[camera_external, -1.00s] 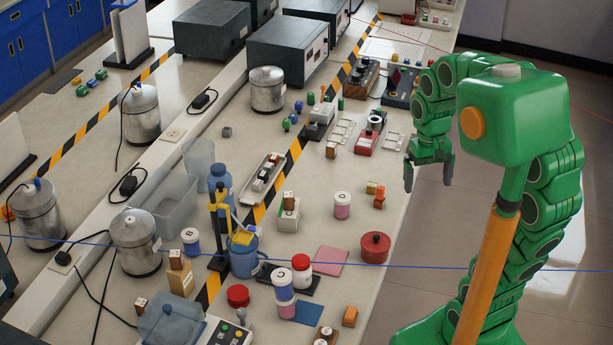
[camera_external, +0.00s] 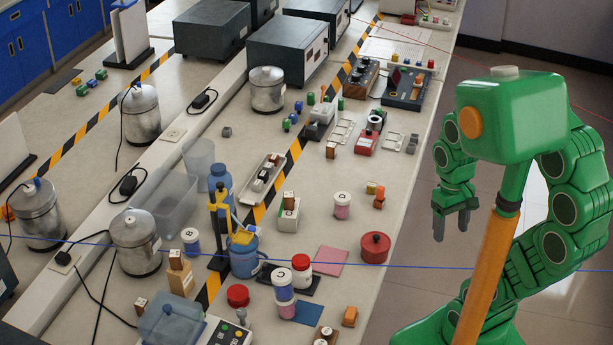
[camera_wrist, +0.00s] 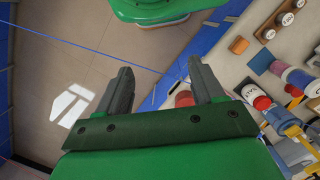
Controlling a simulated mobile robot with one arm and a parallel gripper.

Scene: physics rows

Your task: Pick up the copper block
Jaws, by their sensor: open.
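A small orange-brown block (camera_external: 349,317), copper-like in colour, lies near the bench's front right edge; it also shows in the wrist view (camera_wrist: 239,45), at the upper right. Another small orange-red block (camera_external: 380,196) stands farther back by the edge, so I cannot be certain which is the copper block. My gripper (camera_external: 452,222) is open and empty, pointing down to the right of the bench edge, apart from both blocks. In the wrist view its two fingers (camera_wrist: 160,72) are spread with nothing held between them.
A red lidded pot (camera_external: 375,248) stands near the bench edge. Open floor (camera_external: 416,218) lies right of the bench.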

